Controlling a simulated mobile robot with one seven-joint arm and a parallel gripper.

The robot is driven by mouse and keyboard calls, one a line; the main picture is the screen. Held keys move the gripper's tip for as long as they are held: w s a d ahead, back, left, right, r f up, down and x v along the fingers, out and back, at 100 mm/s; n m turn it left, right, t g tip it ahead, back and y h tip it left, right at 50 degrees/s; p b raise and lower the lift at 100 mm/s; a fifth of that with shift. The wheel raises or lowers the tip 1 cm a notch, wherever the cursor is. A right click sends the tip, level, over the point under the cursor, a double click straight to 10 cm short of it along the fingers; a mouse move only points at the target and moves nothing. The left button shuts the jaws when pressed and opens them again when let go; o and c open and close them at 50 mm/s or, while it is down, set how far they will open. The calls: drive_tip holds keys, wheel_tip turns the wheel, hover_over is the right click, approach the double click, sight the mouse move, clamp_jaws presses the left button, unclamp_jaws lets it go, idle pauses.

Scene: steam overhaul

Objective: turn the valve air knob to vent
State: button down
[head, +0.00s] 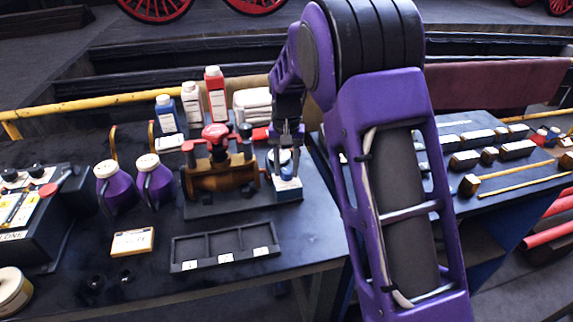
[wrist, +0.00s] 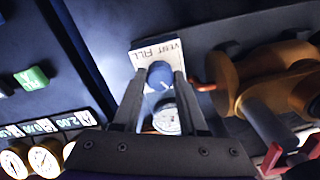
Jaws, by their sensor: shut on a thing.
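The valve air knob (wrist: 160,74) is a round blue knob on a white plate (wrist: 144,56) marked VENT and FILL. My gripper (wrist: 157,78) has one finger on each side of the knob and is shut on it. A round white gauge (wrist: 167,118) shows between the fingers, partly hidden by my gripper. In the head view my gripper (head: 286,146) points down over a small blue and white block (head: 288,188) at the right of the bench. The knob's pointer direction cannot be told.
A brass valve body (head: 215,180) with red handles stands close left of my gripper; it also shows in the wrist view (wrist: 275,80). A black compartment tray (head: 225,247) lies in front. Purple jugs (head: 117,187) and several bottles (head: 215,95) stand left and behind.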

sight(286, 170)
drive_tip(key=n+p, duration=0.1)
drive_tip(key=n, duration=0.4)
drive_tip(key=shift+n, duration=0.3)
idle(0.4)
drive_tip(key=shift+c, duration=2.2)
unclamp_jaws()
wheel_tip(286, 170, up, 18)
drive_tip(key=p, duration=0.1)
drive_tip(key=shift+f+p, duration=0.25)
drive_tip(key=shift+p, duration=0.15)
drive_tip(key=shift+w, duration=0.1)
